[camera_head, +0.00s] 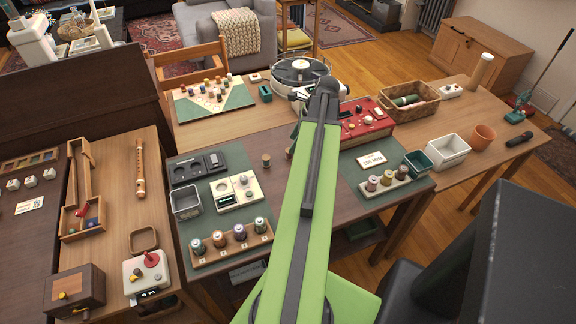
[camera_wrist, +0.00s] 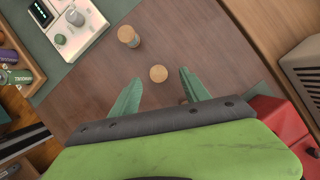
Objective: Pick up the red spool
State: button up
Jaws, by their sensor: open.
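A small spool (camera_head: 289,153) with dark reddish thread stands on the brown middle of the table, partly hidden by my green arm. Another small spool (camera_head: 266,160), brownish, stands to its left. In the wrist view, one spool (camera_wrist: 158,73) shows mainly its round wooden top, so its thread colour is hard to tell. It appears between the green fingertips of my gripper (camera_wrist: 160,79), which is open and empty above the table. The other spool (camera_wrist: 128,36) stands farther up and left, clear of the fingers. My gripper is hidden in the head view.
A red case (camera_head: 366,120) lies right of the spools; its corner shows near my gripper in the wrist view (camera_wrist: 275,118). A white device (camera_head: 236,192) stands to the left. A wooden rack (camera_head: 232,246) holds several spools at the front. Bare tabletop surrounds the two spools.

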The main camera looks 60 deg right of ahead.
jog(key=shift+w+f, duration=0.15)
jog(key=shift+f, duration=0.2)
jog(key=b+x, duration=0.5)
jog(key=shift+a+f, duration=0.1)
jog(key=shift+f, duration=0.15)
jog(key=shift+r, duration=0.2)
grip_shut()
